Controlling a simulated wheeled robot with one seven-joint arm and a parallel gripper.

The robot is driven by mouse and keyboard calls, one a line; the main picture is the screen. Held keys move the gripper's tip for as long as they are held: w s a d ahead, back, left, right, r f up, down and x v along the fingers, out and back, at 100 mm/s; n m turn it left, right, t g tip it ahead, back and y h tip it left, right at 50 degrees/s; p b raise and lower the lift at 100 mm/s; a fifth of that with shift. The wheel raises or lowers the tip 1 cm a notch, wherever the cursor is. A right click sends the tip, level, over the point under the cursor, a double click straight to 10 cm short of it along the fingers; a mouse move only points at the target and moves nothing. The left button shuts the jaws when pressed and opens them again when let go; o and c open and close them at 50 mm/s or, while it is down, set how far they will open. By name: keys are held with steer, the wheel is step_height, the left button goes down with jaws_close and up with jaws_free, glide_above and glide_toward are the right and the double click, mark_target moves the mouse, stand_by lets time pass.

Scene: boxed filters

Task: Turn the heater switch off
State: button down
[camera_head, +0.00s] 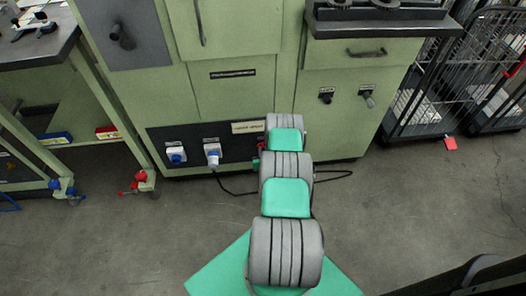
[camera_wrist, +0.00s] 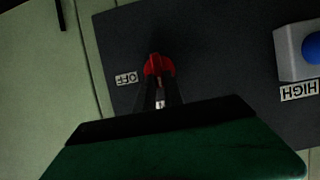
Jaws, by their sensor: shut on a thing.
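The heater switch is a red knob (camera_wrist: 158,65) on a dark panel, beside a small label reading OFF (camera_wrist: 126,78), upside down in the wrist view. My gripper (camera_wrist: 160,82) reaches the panel with its dark fingers close together on the red knob, one on each side. In the head view a bit of red (camera_head: 262,146) shows at the right end of the dark panel (camera_head: 192,138), beside my arm, which hides most of the gripper. The knob's exact turn is hard to read.
Two white sockets with blue fronts (camera_head: 176,155) (camera_head: 213,153) sit left on the panel; one, labelled HIGH (camera_wrist: 299,91), shows in the wrist view. A black cable lies on the floor. Green cabinets (camera_head: 232,95) stand behind, a workbench (camera_head: 40,50) left, wire cages (camera_head: 430,85) right.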

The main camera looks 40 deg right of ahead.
steer(key=shift+d+m+b, duration=0.15)
steer(key=shift+m+b, duration=0.15)
stand_by(0.4)
steer(key=shift+s+d+f+m+t+y+b, duration=0.3)
steer(key=shift+m+t+y+b, duration=0.55)
steer(key=shift+m+b, duration=1.95)
steer(key=shift+s+d+f+m+t+y+b, duration=0.1)
steer(key=shift+d+f+m+t+y+b, duration=0.25)
steer(key=shift+m+t+b, duration=2.4)
steer(key=shift+s+d+f+m+g+y+b, duration=0.15)
steer(key=shift+f+m+g+y+b, duration=0.5)
steer(key=shift+b, duration=4.1)
steer(key=shift+r+m+t, duration=0.25)
steer(key=shift+m, duration=0.05)
steer(key=c, duration=1.4)
jaws_free()
steer(key=shift+c, duration=0.2)
